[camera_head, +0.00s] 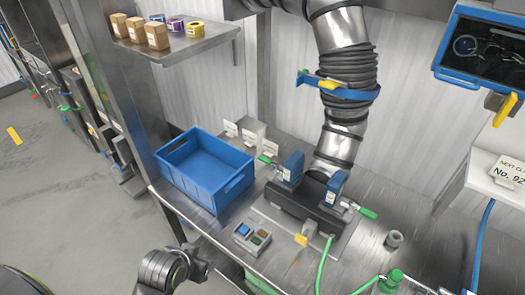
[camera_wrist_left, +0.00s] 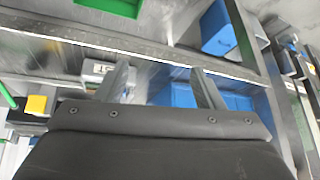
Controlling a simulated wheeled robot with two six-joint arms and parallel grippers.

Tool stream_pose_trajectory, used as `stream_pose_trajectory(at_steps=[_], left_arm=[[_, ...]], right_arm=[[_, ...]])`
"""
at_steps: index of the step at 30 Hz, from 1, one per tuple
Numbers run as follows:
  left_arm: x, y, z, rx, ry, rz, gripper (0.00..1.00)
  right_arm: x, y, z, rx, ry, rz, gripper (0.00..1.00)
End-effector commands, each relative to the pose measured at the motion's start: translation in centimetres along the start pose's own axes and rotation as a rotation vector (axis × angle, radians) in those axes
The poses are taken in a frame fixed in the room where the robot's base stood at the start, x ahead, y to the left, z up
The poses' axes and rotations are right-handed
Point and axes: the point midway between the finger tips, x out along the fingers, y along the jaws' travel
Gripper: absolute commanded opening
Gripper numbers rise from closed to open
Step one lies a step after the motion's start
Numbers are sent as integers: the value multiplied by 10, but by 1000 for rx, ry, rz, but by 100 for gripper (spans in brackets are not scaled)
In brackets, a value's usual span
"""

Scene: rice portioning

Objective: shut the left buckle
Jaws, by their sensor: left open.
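The left buckle (camera_head: 267,160) is a small metal clamp with a green handle. It sits at the left side of the black box (camera_head: 303,205) under the large ribbed duct, beside a blue block (camera_head: 292,167). Its handle points out to the left; I cannot tell whether it is latched. A matching right buckle (camera_head: 366,212) has its green handle pointing out to the right. My left gripper (camera_head: 200,262) is low, in front of the bench's front edge and well away from the left buckle. In the left wrist view its two fingers (camera_wrist_left: 160,82) are apart with nothing between them. My right gripper is not in view.
A blue crate (camera_head: 205,172) stands on the bench left of the black box. A button box (camera_head: 251,237) sits near the front edge. Green hoses (camera_head: 325,262) run at the front right. A shelf (camera_head: 185,45) with boxes and tape rolls hangs above left.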

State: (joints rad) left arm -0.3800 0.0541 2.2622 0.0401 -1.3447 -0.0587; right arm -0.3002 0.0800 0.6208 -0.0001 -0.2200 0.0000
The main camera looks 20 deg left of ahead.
Motion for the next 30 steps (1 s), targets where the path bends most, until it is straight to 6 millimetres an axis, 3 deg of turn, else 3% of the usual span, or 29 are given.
stream_pose_trajectory(at_steps=[1,6,12,15,18,22,30], left_arm=[[-15,13,-46,8,105,34,62],[-42,52,-157,45,387,128,62],[-91,101,-279,83,721,236,62],[-119,122,-324,97,856,277,62],[-142,136,-354,106,951,305,62],[-159,146,-373,111,1015,324,62],[-155,154,-392,113,1026,327,62]], right_arm=[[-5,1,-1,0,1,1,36],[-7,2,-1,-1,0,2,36],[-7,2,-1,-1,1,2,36],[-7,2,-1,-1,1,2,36],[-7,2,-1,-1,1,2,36],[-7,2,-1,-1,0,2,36],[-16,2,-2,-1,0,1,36]])
